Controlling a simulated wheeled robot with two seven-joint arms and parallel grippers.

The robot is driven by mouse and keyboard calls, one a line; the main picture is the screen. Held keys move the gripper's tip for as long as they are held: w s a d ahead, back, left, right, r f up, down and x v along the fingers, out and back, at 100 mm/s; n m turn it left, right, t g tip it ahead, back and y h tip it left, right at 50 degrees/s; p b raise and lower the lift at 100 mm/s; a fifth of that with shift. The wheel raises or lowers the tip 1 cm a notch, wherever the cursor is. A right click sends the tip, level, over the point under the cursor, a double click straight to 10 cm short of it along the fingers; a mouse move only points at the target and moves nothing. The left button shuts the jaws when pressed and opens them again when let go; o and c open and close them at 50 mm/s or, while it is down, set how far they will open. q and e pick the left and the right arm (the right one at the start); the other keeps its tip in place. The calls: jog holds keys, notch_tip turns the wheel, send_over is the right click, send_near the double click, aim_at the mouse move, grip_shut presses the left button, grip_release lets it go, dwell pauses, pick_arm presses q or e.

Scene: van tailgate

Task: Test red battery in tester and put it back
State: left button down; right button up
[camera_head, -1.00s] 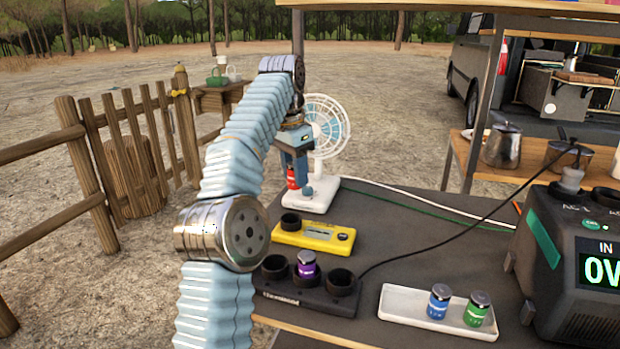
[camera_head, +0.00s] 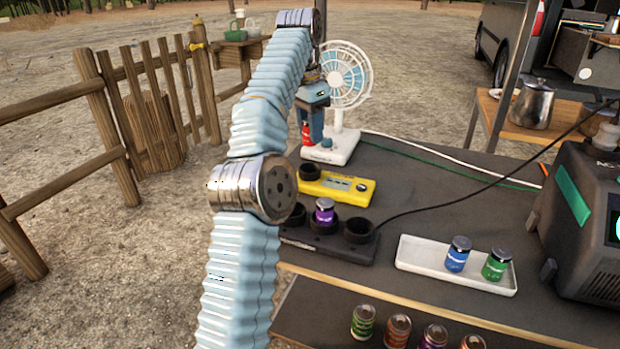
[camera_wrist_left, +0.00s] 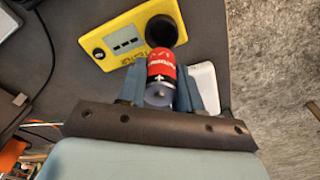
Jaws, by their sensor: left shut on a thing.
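My left gripper (camera_head: 313,133) is shut on the red battery (camera_head: 306,133) and holds it near the fan's base, behind the yellow tester. In the left wrist view the red battery (camera_wrist_left: 161,72) sits between the two blue fingers (camera_wrist_left: 160,90). The yellow tester (camera_head: 345,188) lies on the dark table with a round black socket (camera_head: 310,172) at its left end. The tester (camera_wrist_left: 125,43) also shows in the wrist view, its socket (camera_wrist_left: 161,31) empty just beyond the battery. The black charger rack (camera_head: 318,240) holds a purple battery (camera_head: 324,211) in its middle socket. My right gripper is out of view.
A white fan (camera_head: 343,80) stands behind the tester. A white tray (camera_head: 412,255) holds a blue battery (camera_head: 457,254) and a green battery (camera_head: 496,264). A dark power station (camera_head: 590,220) stands at the right. A black cable (camera_head: 440,210) crosses the table; several jars sit on a lower shelf.

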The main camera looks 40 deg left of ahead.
pick_arm(q)
notch_tip(320, 180, down, 3)
jog(key=shift+r+b, duration=0.1)
jog(key=shift+b, duration=0.9)
jog(key=shift+f+b, duration=0.8)
jog(key=shift+f, duration=0.25)
jog(key=shift+r, duration=0.1)
jog(key=shift+f, duration=0.25)
